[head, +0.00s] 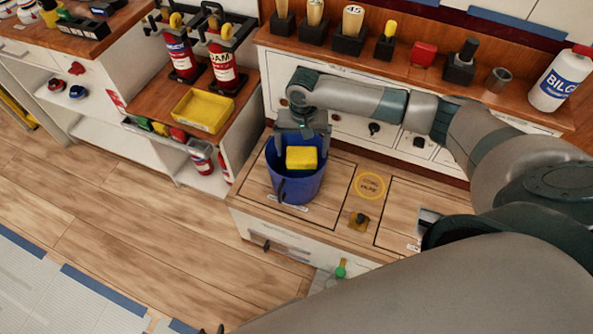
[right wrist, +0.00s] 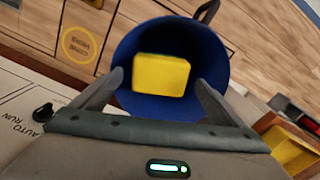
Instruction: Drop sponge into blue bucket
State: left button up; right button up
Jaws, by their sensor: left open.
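The blue bucket (head: 297,190) stands upright on the wooden counter top. The yellow sponge (head: 301,158) shows within the bucket's mouth; how deep it sits is hard to tell. My right gripper (head: 306,143) points down over the bucket, with its fingers at the far side of the rim. In the right wrist view its fingers (right wrist: 157,95) are spread, with a gap on each side of the sponge (right wrist: 161,74), and the bucket (right wrist: 205,45) lies around it. Of my left gripper (head: 212,329) only small dark tips show at the bottom edge.
A yellow tray (head: 203,111) and red extinguishers (head: 222,68) stand on the cabinet to the left. A shelf with several blocks and a white bottle (head: 557,80) runs behind my right arm.

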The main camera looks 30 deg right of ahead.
jog(key=shift+r, duration=0.15)
notch_tip(320, 180, up, 17)
dwell(0.9)
dwell(0.6)
jog(key=shift+s, duration=0.1)
